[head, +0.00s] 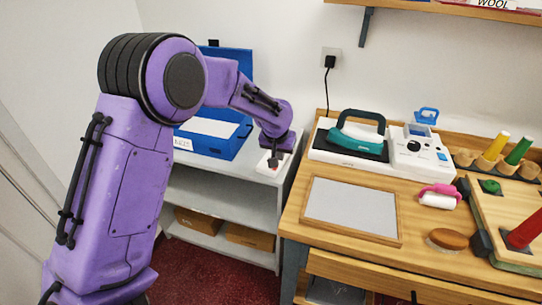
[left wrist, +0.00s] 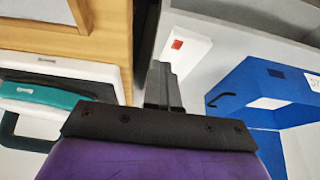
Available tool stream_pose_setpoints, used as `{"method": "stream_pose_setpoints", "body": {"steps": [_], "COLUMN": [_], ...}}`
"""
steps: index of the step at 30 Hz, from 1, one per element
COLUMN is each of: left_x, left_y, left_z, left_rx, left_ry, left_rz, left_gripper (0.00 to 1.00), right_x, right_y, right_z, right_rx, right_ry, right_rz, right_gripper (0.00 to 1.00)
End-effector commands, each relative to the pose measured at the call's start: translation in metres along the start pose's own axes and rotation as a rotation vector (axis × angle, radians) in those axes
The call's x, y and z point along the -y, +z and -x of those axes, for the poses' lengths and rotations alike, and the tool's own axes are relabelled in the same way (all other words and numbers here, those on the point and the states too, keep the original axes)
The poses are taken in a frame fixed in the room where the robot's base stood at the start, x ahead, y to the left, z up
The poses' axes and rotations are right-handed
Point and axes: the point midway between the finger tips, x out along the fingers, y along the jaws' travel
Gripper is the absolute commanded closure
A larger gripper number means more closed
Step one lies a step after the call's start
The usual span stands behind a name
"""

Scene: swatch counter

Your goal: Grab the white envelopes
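The white envelopes (head: 267,170) lie as a small flat stack with a red mark on top of the grey shelf unit, near its right side. In the left wrist view the white stack (left wrist: 188,52) shows beyond the fingers, with a red square near one end. My left gripper (head: 273,160) points down right over the stack and hides part of it. In the left wrist view its dark fingers (left wrist: 163,80) overlap the edge of the stack. I see no clear gap between the fingers, and cannot tell whether they touch the envelopes. My right gripper is not in view.
An open blue box (head: 229,147) with white contents stands left of the envelopes on the grey shelf unit (head: 222,195). Right of it, the wooden counter (head: 292,215) carries a green iron (head: 357,133), a white device (head: 418,150) and a framed grey panel (head: 352,205).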

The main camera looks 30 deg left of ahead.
Motion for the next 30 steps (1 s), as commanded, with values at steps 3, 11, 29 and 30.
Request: {"method": "stream_pose_setpoints", "body": {"steps": [3, 11, 29, 30], "left_x": [-0.009, -0.013, -0.013, -0.013], "left_y": [0.006, 0.007, 0.007, 0.006], "left_z": [0.008, 0.012, 0.013, 0.015], "left_rx": [-0.001, 0.000, -0.001, -0.002], "left_ry": [0.000, 0.001, 0.001, 0.002], "left_rz": [-0.001, -0.002, -0.002, -0.002], "left_gripper": [1.00, 1.00, 0.20, 0.20], "right_x": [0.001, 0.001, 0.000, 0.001], "right_y": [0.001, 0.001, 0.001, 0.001], "right_z": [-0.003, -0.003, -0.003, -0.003], "right_rx": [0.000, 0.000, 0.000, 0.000], "right_ry": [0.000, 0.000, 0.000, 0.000], "right_rz": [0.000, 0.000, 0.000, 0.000], "right_gripper": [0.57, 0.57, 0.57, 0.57]}}
